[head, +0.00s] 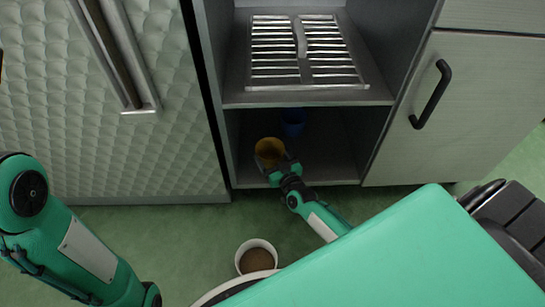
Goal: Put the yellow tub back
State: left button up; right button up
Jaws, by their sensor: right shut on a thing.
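The yellow tub (269,148) is in the lower compartment of the open grey cabinet, near its front left. My right gripper (280,166) reaches into the compartment and is shut on the yellow tub at its near side. Whether the tub touches the compartment floor cannot be told. My left arm comes in at the left edge of the head view, but its gripper is out of view.
A metal rack (303,84) lies on the shelf (300,97) above. A white tub with brown contents (256,258) stands on the green floor (200,240). A closed door (464,110) is at right.

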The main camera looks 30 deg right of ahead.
jog(key=shift+f, duration=0.2)
jog(key=o, duration=1)
jog(key=shift+o, duration=0.2)
